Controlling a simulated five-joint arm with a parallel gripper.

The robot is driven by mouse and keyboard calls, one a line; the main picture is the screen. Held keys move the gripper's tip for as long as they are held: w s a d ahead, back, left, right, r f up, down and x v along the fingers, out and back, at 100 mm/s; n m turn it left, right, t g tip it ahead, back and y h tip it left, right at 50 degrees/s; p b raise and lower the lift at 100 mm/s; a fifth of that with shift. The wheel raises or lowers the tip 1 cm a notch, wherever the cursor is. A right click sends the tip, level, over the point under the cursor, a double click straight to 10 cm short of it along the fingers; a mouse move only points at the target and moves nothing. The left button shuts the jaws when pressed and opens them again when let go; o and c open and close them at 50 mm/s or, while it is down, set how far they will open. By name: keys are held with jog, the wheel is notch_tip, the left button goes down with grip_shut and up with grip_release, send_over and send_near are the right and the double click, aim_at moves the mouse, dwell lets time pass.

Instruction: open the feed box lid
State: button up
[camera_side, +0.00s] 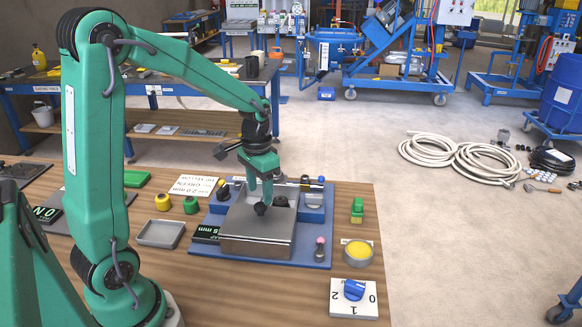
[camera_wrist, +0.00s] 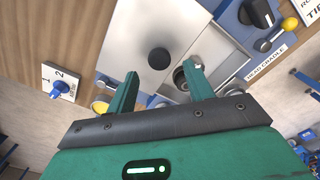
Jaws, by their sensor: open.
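The feed box (camera_side: 255,246) is a grey metal box on a blue base plate. Its flat lid (camera_side: 250,222) carries a black knob (camera_side: 261,209). In the wrist view the lid (camera_wrist: 130,45) is a pale plate with the round black knob (camera_wrist: 159,58) on it. Beside the lid, part of a box interior (camera_wrist: 210,50) shows, with a dark round part in it. My gripper (camera_side: 262,192) is open and points down over the knob. In the wrist view my gripper (camera_wrist: 160,70) has its fingertips on either side of the knob's line; I cannot tell whether they touch it.
A white switch plate with a blue knob (camera_side: 354,290) and a yellow-filled dish (camera_side: 358,251) stand at the right. A grey tray (camera_side: 160,233) and yellow and green caps lie at the left. Blue fittings (camera_side: 313,203) stand close behind the box. Bare wood (camera_side: 200,290) is free in front.

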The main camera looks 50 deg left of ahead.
aim_at(260, 206)
jog(key=shift+r, duration=2.05)
jog(key=shift+s+d+r, duration=0.15)
jog(key=shift+d+r, duration=0.05)
jog(key=s+d+r+t, duration=0.5)
jog(key=s+d+r, duration=0.2)
jog(key=s, duration=0.6)
jog(key=shift+d+r+t, duration=0.15)
jog(key=shift+d+t, duration=0.15)
jog(key=shift+d, duration=0.8)
